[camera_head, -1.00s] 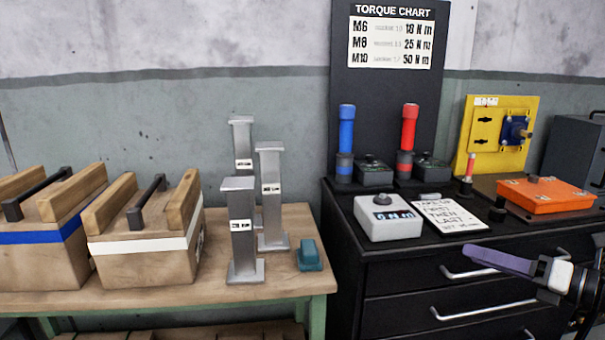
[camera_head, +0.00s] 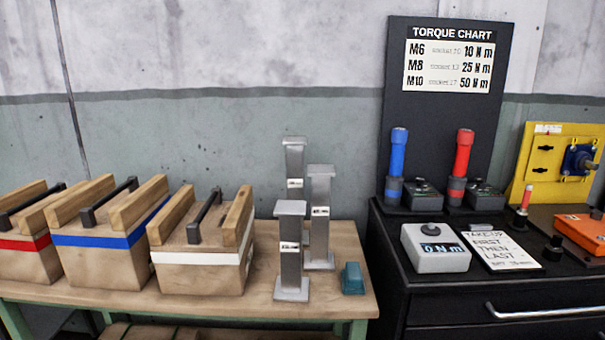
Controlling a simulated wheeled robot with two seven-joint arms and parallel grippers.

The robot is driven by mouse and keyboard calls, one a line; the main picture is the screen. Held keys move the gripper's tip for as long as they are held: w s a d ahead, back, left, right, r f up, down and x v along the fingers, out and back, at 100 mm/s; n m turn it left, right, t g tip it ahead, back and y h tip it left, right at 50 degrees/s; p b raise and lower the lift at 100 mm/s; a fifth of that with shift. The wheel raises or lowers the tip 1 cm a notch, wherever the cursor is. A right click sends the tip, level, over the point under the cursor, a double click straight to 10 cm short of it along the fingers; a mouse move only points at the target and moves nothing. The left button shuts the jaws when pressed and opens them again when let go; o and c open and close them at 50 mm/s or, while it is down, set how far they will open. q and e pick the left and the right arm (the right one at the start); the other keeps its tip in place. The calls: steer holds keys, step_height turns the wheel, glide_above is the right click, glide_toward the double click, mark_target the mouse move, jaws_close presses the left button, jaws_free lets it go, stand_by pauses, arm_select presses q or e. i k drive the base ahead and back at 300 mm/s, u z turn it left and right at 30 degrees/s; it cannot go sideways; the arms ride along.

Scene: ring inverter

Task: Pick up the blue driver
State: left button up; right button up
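The blue driver (camera_head: 397,162) stands upright on the left side of the black cabinet top (camera_head: 390,240), in front of the torque chart board. Its handle is blue and its lower part is dark grey with a blue band. A red driver (camera_head: 462,165) of the same shape stands upright to its right. Neither of my grippers shows in the head view now, so nothing is seen touching the blue driver.
A grey box with a display (camera_head: 436,250) and a white note card (camera_head: 502,250) lie in front of the drivers. Metal posts (camera_head: 291,250) and wooden boxes (camera_head: 205,258) stand on the wooden bench (camera_head: 340,305) at left. A yellow panel (camera_head: 545,170) stands at right.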

mark_target(399, 137)
steer(key=z, duration=0.4)
steer(key=k, duration=0.5)
steer(key=z, duration=1.2)
steer(key=i, duration=1.55)
steer(key=u, duration=0.55)
